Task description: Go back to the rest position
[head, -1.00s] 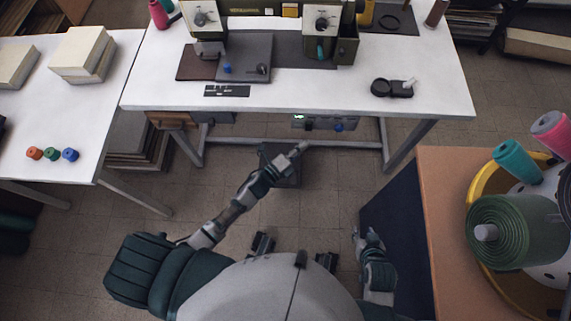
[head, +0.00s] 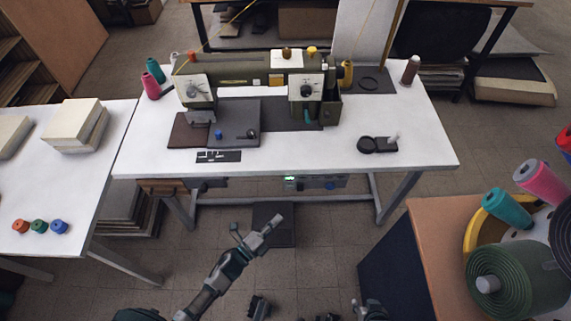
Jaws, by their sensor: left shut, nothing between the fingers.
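My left gripper (head: 272,222) is at the lower middle of the head view, on the end of my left arm, which comes up from the bottom left. It is shut and empty, over the floor in front of the sewing table (head: 330,157), overlapping the dark pedal plate (head: 273,212) in the picture. My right gripper (head: 368,309) shows only partly at the bottom edge, left of the brown-topped cabinet (head: 425,235). Its fingers are too small and cut off to read.
The sewing table holds a green sewing machine (head: 235,73), thread spools and a black round item (head: 368,145). A white side table (head: 75,180) at left bears pale blocks (head: 75,125) and small coloured spools. The cabinet carries thread cones (head: 508,208). Floor between them is open.

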